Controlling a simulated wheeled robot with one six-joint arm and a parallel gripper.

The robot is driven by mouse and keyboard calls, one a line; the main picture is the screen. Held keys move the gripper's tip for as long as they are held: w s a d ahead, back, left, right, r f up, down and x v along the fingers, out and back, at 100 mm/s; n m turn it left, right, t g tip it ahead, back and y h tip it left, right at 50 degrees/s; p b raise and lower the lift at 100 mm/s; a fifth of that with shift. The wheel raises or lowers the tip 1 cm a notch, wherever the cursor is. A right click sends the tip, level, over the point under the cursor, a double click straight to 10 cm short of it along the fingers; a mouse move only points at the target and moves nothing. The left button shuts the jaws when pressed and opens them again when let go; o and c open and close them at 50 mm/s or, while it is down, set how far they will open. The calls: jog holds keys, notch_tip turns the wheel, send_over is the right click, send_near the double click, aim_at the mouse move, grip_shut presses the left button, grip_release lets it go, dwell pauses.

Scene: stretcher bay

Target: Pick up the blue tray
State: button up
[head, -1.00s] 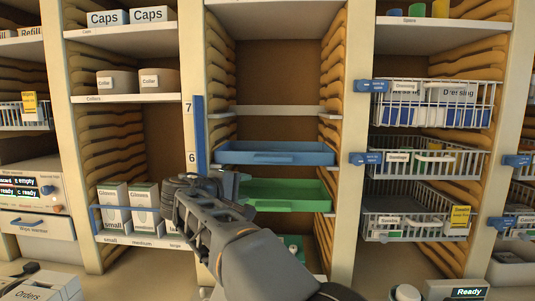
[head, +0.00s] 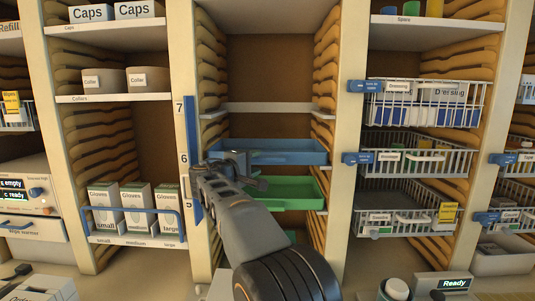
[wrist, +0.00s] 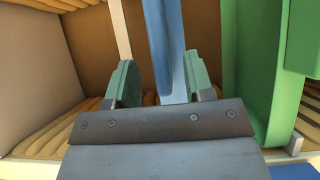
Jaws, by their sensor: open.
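The blue tray (head: 290,152) sits on rails in the middle bay, with a green tray (head: 290,192) on rails just below it. My gripper (head: 240,168) is at the left part of the blue tray's front and hides some of it. In the wrist view my gripper (wrist: 162,85) is open, and the blue tray (wrist: 164,45) shows as an upright strip between its two fingers. The left finger is apart from the strip. The right finger is close to it; I cannot tell if they touch. The green tray (wrist: 252,75) is to the right, outside the fingers.
A bay post with a blue number strip (head: 190,140) stands just left of my gripper. A glove box shelf (head: 135,240) is further left. Wire baskets (head: 420,105) fill the right bay. The space above the blue tray is empty up to a bare shelf (head: 270,107).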

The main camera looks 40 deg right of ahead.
aim_at(258, 160)
jog(key=shift+p+x, duration=0.75)
jog(key=shift+x, duration=1.2)
grip_shut()
jog(key=shift+r, duration=0.1)
